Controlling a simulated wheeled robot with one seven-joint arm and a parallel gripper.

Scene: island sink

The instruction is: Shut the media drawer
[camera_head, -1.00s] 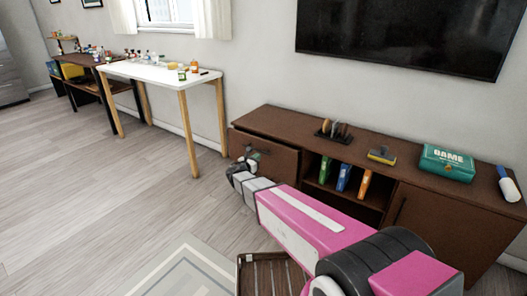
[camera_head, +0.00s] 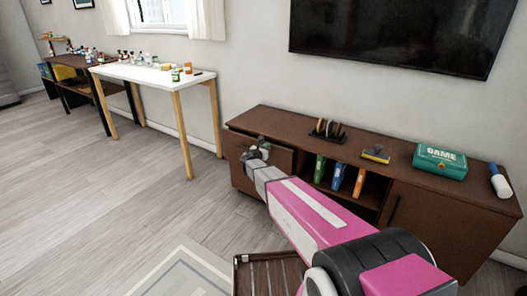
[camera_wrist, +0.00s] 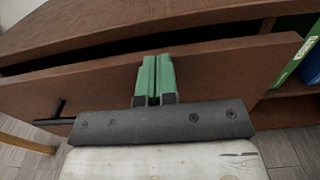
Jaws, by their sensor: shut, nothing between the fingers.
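The media drawer is at the left end of the brown media cabinet (camera_head: 455,195). Its brown front (camera_head: 285,160) shows beside my gripper in the head view. In the wrist view the drawer front (camera_wrist: 215,82) stands out from the cabinet, with a dark gap at the left behind its top edge. A black bar handle (camera_wrist: 52,118) sticks out at the left. My gripper (camera_head: 257,147) is in front of the drawer, and its green fingers (camera_wrist: 156,60) are together and empty. They overlap the drawer front near its top edge; I cannot tell whether they touch it.
The cabinet's middle shelf holds several binders (camera_head: 339,177). On top are a dark rack (camera_head: 328,130), a small yellow-and-grey item (camera_head: 376,153), a green game box (camera_head: 440,161) and a white bottle (camera_head: 499,180). A white table (camera_head: 150,74) stands at left. Floor between is clear.

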